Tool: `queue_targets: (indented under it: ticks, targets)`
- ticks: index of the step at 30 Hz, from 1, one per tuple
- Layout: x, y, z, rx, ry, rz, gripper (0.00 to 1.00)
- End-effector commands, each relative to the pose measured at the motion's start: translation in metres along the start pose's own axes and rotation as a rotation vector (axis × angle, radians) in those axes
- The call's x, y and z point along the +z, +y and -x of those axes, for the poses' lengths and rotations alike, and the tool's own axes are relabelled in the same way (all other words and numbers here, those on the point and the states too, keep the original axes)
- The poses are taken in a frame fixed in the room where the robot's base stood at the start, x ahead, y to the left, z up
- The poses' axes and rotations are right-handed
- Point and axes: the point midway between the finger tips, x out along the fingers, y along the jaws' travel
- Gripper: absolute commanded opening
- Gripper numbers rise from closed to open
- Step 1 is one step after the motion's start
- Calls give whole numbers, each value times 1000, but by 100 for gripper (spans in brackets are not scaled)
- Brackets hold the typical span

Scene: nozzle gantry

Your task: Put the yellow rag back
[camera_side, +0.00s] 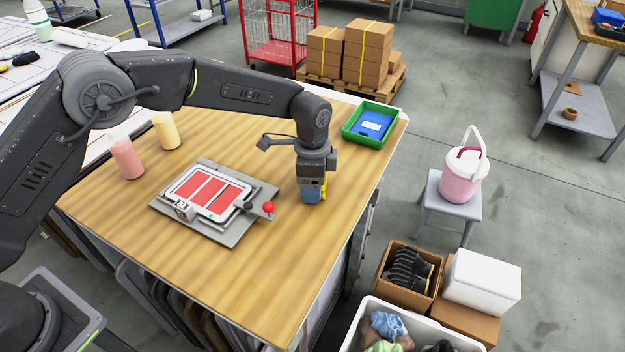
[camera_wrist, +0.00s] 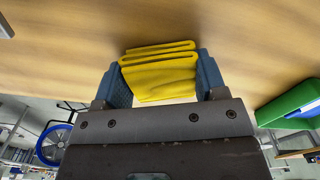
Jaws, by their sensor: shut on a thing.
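The folded yellow rag (camera_wrist: 160,72) sits between the two blue fingers of my gripper (camera_wrist: 163,66) in the wrist view. The fingers press on it from both sides. In the side view my gripper (camera_side: 313,194) points down over the right part of the wooden table, and only a sliver of the yellow rag (camera_side: 323,190) shows beside the fingers. I cannot tell whether the rag touches the table.
A green tray (camera_side: 349,133) with a blue item inside stands at the table's back right corner. A grey plate fixture (camera_side: 232,232) with red panels and a red knob lies left of my gripper. Pink (camera_side: 127,158) and cream (camera_side: 166,131) cylinders stand farther left.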

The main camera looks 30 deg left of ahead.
Motion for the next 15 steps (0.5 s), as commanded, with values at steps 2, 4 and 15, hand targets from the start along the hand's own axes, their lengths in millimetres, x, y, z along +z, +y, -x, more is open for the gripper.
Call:
queue_targets:
  ticks: [2, 4, 15]
  targets:
    - [0, 0, 1, -1, 1, 0, 46]
    - [0, 0, 1, 0, 1, 0, 46]
    - [0, 0, -3, 0, 0, 0, 84]
